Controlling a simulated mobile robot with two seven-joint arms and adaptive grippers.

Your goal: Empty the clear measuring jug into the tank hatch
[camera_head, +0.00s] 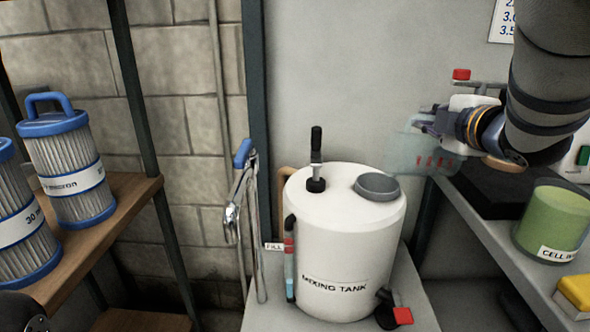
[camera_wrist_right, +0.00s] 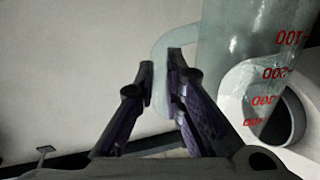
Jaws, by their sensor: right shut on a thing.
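The clear measuring jug (camera_head: 408,148) hangs in the air up and right of the tank hatch in the head view. Its red marks run sideways, so it looks tipped well over, with its left end towards the hatch. My right gripper (camera_head: 428,122) is shut on its handle. In the wrist view the fingers (camera_wrist_right: 162,85) close around the handle beside the jug body (camera_wrist_right: 228,45). Any liquid in the jug is hard to tell. The tank hatch (camera_head: 377,185) is a grey round collar on top of the white mixing tank (camera_head: 330,235). My left gripper is not seen.
A black-handled fitting (camera_head: 316,160) stands upright on the tank, left of the hatch. A red-handled valve (camera_head: 402,315) sits low at its front. A green tub (camera_head: 553,222) and a yellow block (camera_head: 576,291) are on the right bench. Filter cartridges (camera_head: 70,165) stand on the left shelf.

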